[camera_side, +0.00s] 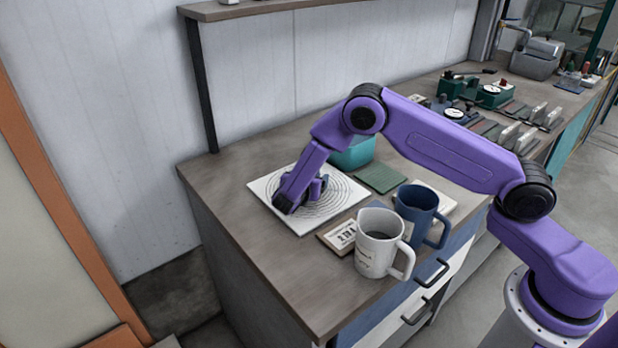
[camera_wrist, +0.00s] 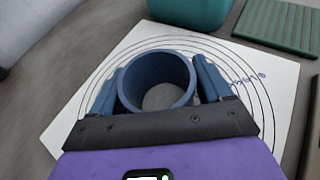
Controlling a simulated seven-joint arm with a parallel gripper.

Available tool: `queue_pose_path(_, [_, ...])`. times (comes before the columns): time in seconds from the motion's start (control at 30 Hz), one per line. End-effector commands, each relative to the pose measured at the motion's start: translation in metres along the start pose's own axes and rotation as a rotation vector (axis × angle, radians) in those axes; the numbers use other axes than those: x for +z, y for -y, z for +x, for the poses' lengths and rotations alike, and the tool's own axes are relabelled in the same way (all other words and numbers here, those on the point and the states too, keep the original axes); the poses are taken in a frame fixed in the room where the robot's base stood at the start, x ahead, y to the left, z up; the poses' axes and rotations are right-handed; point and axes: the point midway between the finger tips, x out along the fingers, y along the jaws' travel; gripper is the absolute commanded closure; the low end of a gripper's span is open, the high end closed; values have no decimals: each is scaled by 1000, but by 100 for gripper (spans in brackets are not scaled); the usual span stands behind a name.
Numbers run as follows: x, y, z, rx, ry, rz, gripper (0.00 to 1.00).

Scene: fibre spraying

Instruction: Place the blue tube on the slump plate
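The blue tube (camera_wrist: 157,82) is a short open ring, seen from above in the wrist view between the two blue fingers of my gripper (camera_wrist: 160,88). The fingers appear to press on it from both sides. A grey disc shows inside it, too shaded to identify. The slump plate (camera_wrist: 75,122) is a white square with printed concentric circles, lying behind and around the tube. In the side view my gripper (camera_side: 303,196) is low over the middle of the slump plate (camera_side: 327,212) and mostly hides the tube. I cannot tell whether the tube touches the plate.
A teal container (camera_side: 353,153) and a green ribbed mat (camera_side: 381,178) sit behind the plate. A small framed board (camera_side: 338,238), a white mug (camera_side: 379,246) and a blue mug (camera_side: 419,205) stand to its right. The near left bench top is clear.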

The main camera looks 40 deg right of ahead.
Motion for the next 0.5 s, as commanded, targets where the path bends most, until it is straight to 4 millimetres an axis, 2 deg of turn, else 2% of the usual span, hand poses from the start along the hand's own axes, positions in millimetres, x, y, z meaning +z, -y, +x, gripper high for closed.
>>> queue_pose_path(0.37, [2,0,-1,1,0,0,7])
queue_pose_path(0.5, [3,-1,-13,4,0,-1,7])
